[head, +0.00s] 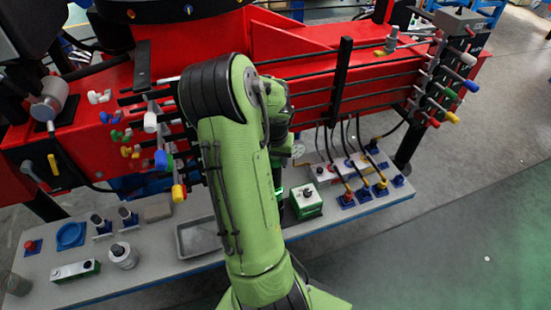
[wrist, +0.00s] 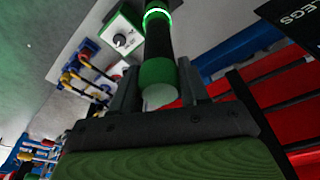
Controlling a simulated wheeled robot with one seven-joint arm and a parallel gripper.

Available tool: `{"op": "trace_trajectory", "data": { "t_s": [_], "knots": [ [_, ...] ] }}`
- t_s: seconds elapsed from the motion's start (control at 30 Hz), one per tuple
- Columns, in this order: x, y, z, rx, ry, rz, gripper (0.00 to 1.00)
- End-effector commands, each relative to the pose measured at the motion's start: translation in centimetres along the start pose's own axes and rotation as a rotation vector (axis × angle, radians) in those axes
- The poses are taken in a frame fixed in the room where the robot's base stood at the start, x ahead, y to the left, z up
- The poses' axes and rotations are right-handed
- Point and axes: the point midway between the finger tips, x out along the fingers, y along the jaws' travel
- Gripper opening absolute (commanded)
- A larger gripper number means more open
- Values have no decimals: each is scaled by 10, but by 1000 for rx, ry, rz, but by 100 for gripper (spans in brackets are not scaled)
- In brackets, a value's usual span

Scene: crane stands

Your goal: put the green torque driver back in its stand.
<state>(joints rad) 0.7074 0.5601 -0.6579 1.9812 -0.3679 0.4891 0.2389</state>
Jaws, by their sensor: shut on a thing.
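The green torque driver (wrist: 157,43) is between the two dark fingers of my gripper (wrist: 158,70) in the wrist view. It has a black body, a green band near the fingers, a pale end and a glowing green ring farther out. My gripper is shut on it. In the head view my green arm covers the gripper and most of the driver; a green glow shows just right of the arm, above the bench. I cannot make out the driver's stand in either view; my arm may hide it.
A green-and-white box with a knob (head: 307,200) stands just right of my arm, also in the wrist view (wrist: 121,38). A grey tray (head: 197,240) lies left. Red crane beams with levers rise behind the bench.

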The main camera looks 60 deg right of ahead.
Motion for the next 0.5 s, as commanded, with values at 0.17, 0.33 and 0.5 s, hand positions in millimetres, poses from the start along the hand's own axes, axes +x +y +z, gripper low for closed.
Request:
{"op": "trace_trajectory", "data": {
  "t_s": [0.17,0.33,0.5],
  "knots": [
    [7,0,0,0,3,0,0],
    [13,0,2,1,3,0,0],
    [19,0,2,1,3,0,0]
  ]
}}
